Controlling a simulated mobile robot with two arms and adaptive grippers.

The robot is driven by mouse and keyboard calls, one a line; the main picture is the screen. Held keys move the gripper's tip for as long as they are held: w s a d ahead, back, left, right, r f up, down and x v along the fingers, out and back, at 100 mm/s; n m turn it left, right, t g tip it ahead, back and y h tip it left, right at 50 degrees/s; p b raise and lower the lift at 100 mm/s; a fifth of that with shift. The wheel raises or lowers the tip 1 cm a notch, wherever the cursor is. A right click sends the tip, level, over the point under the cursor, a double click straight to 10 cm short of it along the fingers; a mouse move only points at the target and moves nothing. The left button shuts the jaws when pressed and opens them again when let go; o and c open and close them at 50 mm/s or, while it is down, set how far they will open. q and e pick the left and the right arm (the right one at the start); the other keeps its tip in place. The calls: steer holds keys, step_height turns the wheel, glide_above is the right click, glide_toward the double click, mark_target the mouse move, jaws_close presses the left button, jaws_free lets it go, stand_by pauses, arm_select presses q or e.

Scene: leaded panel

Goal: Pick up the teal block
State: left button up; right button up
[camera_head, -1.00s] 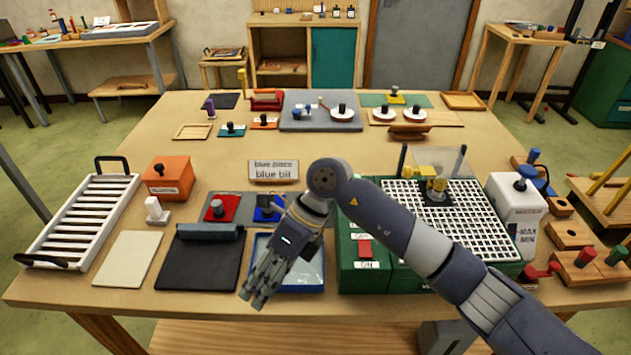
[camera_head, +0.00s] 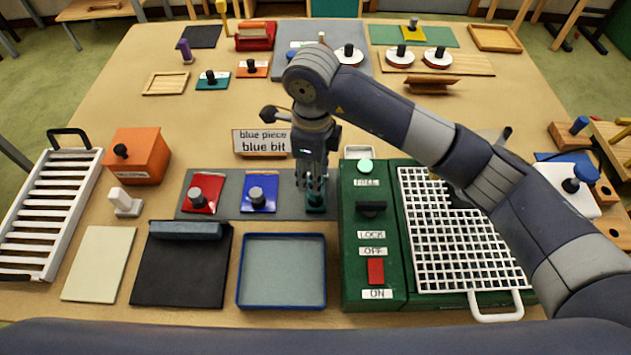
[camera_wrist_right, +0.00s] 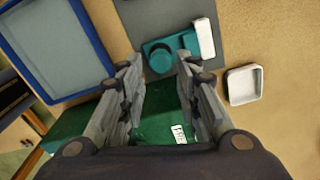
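The teal block (camera_head: 317,203) stands at the right end of the grey strip, beside the green box, and is partly hidden by my right gripper (camera_head: 311,186). My right gripper (camera_wrist_right: 160,72) points down over the block. Its fingers are apart, with the knob just beyond the gap between the tips; I see no grip on it. My left gripper is not in view.
A red block (camera_head: 203,195) and a blue block (camera_head: 259,194) stand on the same grey strip (camera_head: 228,206). The green box (camera_head: 355,270) with switches and a white grid is close on the right. A blue-rimmed tray (camera_head: 282,306) lies in front. A label sign (camera_head: 262,142) stands behind.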

mark_target(314, 203)
steer(key=shift+f, duration=0.75)
step_height(314, 203, down, 4)
steer(key=p, duration=0.3)
steer(key=shift+d, duration=0.1)
steer(key=shift+f, duration=0.65)
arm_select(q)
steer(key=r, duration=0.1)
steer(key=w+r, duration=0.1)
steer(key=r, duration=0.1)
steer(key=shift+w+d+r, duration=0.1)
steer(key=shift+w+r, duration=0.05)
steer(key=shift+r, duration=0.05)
arm_select(e)
steer(key=c, duration=0.6)
